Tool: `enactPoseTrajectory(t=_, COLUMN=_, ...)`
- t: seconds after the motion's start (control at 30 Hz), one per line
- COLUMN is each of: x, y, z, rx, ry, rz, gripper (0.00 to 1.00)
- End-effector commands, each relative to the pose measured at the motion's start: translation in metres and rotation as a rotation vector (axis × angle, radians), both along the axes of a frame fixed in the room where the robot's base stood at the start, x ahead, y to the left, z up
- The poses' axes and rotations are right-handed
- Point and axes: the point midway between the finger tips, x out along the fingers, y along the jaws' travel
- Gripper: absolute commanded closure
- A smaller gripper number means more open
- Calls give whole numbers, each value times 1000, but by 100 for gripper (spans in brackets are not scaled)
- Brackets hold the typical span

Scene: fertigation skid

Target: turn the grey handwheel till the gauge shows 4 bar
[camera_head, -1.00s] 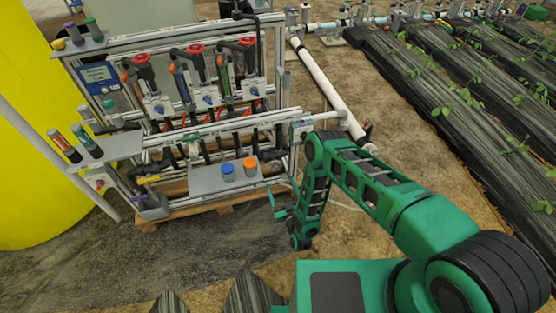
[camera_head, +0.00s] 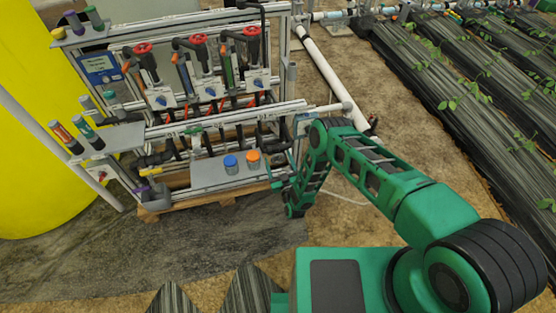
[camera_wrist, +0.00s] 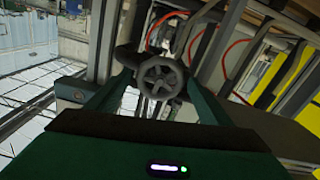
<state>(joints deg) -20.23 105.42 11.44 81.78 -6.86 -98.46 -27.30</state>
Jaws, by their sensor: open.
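The grey handwheel (camera_wrist: 161,76) is round and spoked, and it faces me in the middle of the wrist view. My gripper (camera_wrist: 158,88) is open, with one green finger on each side of the wheel in that picture. I cannot tell whether the fingers touch its rim. In the head view my gripper (camera_head: 281,185) is small and partly hidden by my arm, at the right end of the skid (camera_head: 220,117). The handwheel cannot be made out there. No readable gauge face shows in either view.
Red-handled valves (camera_head: 198,39) stand along the skid's upper rail. A blue-lidded jar (camera_head: 231,164) and an orange-lidded jar (camera_head: 253,158) stand on its lower shelf. A white pipe (camera_head: 325,70) runs behind my arm. Open floor (camera_head: 220,245) lies in front of the skid.

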Motion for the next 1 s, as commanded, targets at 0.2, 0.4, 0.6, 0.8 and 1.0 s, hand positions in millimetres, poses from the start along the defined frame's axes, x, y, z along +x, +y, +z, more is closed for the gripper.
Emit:
enactPoseTrajectory(t=0.2, x=8, y=2, z=0, rx=0, ry=0, rz=-1, gripper=26)
enactPoseTrajectory(t=0.4, x=8, y=2, z=0, rx=0, ry=0, rz=-1, gripper=26)
enactPoseTrajectory(t=0.6, x=8, y=2, z=0, rx=0, ry=0, rz=-1, gripper=68)
enactPoseTrajectory(t=0.8, x=8, y=2, z=0, rx=7, ry=2, rz=-1, gripper=68)
enactPoseTrajectory(t=1.0, x=8, y=1, z=0, rx=61, ry=17, rz=0, gripper=68)
